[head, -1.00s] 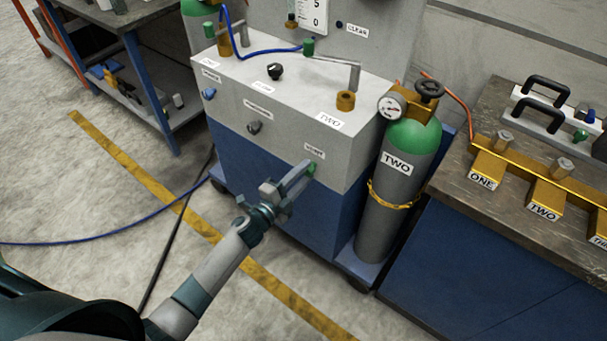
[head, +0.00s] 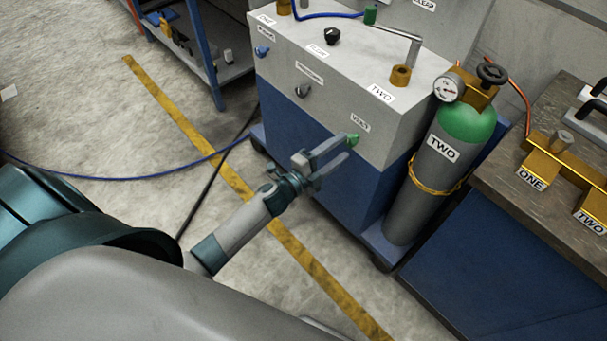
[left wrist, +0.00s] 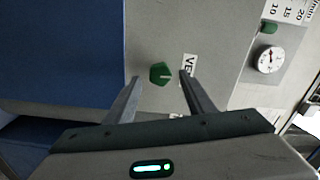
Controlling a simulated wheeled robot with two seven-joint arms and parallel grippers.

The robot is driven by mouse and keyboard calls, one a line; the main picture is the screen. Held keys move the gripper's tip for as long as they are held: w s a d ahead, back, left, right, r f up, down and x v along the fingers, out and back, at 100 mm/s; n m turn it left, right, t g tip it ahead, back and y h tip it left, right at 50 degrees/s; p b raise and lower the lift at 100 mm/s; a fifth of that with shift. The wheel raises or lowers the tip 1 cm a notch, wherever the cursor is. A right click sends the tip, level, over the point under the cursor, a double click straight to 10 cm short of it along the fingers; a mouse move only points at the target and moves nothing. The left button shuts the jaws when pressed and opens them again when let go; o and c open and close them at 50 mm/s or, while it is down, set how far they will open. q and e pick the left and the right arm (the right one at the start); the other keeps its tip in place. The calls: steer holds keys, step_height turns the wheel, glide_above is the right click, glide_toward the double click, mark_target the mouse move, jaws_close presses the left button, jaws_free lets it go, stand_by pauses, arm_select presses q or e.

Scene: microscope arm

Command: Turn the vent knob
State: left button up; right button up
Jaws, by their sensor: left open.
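The vent knob (head: 352,138) is a small green knob on the front face of the grey and blue machine (head: 345,105), just below a white label that reads as vent. My left gripper (head: 341,148) is open at the knob in the head view, with its fingertips close to it. In the left wrist view the green knob (left wrist: 161,75) shows whole, slightly beyond the tips of the two spread fingers (left wrist: 159,78) and between them. I cannot tell whether a finger touches it. My right gripper is not in view.
A green-topped gas cylinder (head: 437,180) labelled TWO stands right of the machine. A workbench (head: 500,150) with brass blocks is at the right. Other dark and blue knobs sit left on the machine. A blue hose (head: 110,178) lies on the floor.

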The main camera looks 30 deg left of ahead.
arm_select(q)
steer(key=b+v, duration=0.2)
steer(key=v, duration=1.2)
steer(key=shift+s, duration=0.25)
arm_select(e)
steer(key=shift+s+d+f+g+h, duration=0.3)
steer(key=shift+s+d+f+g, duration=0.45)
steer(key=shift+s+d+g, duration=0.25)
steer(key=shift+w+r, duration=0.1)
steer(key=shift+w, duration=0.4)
arm_select(q)
steer(key=shift+a+f, duration=0.1)
